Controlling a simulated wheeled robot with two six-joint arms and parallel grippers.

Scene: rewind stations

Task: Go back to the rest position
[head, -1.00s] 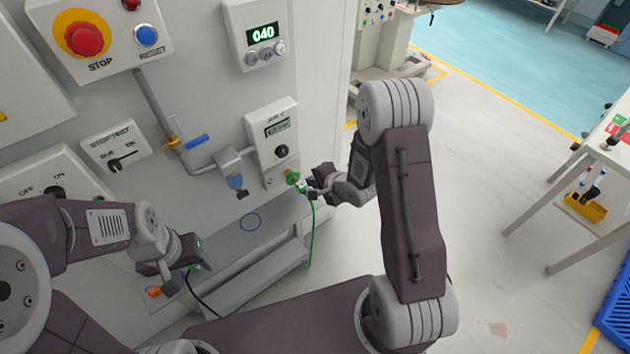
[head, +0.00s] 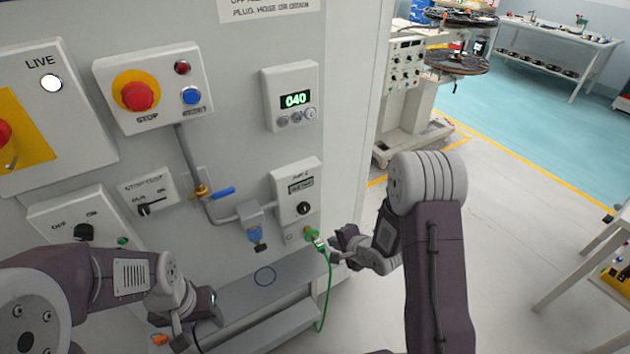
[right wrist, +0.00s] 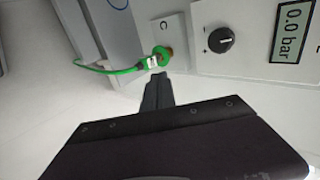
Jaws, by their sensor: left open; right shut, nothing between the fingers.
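My right gripper (head: 330,250) is shut and empty, just right of a green plug (head: 312,236) at the lower corner of a small gauge panel (head: 298,199). The right wrist view shows the shut fingers (right wrist: 156,90) just below the green plug (right wrist: 156,60), which sits at the socket on the plate marked C; I cannot tell if they touch it. A green cable (head: 328,290) hangs from the plug. My left gripper (head: 192,312) is open and low at the left, in front of the machine's lower part; its fingertips are partly hidden.
The machine front carries a red stop button (head: 140,96), a display reading 040 (head: 295,99) and a blue-handled valve (head: 222,193). A ledge (head: 285,275) juts out below. Floor (head: 510,240) is free at the right, before a white table (head: 590,262).

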